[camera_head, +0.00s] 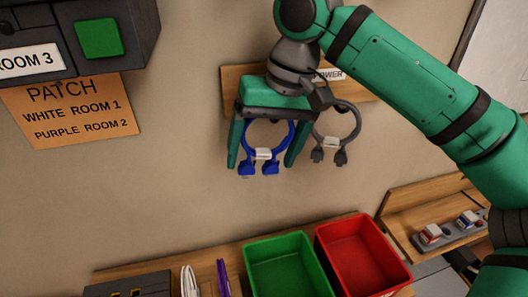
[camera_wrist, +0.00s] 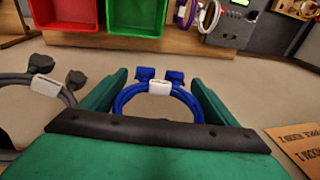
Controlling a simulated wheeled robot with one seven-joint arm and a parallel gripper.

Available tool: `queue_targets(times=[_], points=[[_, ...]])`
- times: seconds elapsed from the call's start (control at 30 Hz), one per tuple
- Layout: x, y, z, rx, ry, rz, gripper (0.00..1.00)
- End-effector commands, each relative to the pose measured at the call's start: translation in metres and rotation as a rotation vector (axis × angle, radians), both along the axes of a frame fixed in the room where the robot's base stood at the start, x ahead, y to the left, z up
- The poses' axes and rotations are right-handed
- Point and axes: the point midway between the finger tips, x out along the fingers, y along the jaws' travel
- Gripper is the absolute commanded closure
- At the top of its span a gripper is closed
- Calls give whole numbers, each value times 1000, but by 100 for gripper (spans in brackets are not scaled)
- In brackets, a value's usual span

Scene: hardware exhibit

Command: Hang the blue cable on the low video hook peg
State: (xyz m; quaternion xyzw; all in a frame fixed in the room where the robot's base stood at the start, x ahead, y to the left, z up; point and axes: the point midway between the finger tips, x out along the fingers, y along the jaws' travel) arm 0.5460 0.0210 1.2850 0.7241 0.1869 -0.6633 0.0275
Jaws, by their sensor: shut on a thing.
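The blue cable (camera_head: 272,130), a coil with a white band and two plugs hanging below, is between the fingers of my gripper (camera_head: 265,160), which is shut on it. In the wrist view the blue cable (camera_wrist: 160,103) is also between the fingers of my gripper (camera_wrist: 159,80), plugs pointing away from the palm. A wooden hook board (camera_head: 232,88) on the wall is behind the gripper; its visible label ends in "POWER". The low video hook peg cannot be made out; my gripper and arm cover much of the board.
A grey cable (camera_head: 338,125) hangs at the board, close to the right of my gripper. Below are a green bin (camera_head: 283,240) and a red bin (camera_head: 367,230) on a wooden shelf. An orange patch sign (camera_head: 75,110) is on the wall at left.

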Motion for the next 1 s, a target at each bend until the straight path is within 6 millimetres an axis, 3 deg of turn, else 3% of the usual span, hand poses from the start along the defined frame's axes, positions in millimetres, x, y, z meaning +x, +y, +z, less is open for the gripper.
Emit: queue_targets(times=[0.37, 0.4, 0.43, 0.87, 1.0], points=[[0, 0, 0, 0, 0, 0, 48], [0, 0, 0, 0, 0, -1, 8], [0, 0, 0, 0, 0, -1, 1], [-3, -3, 8, -1, -1, -4, 0], [-16, -7, 20, -2, -2, -5, 0]])
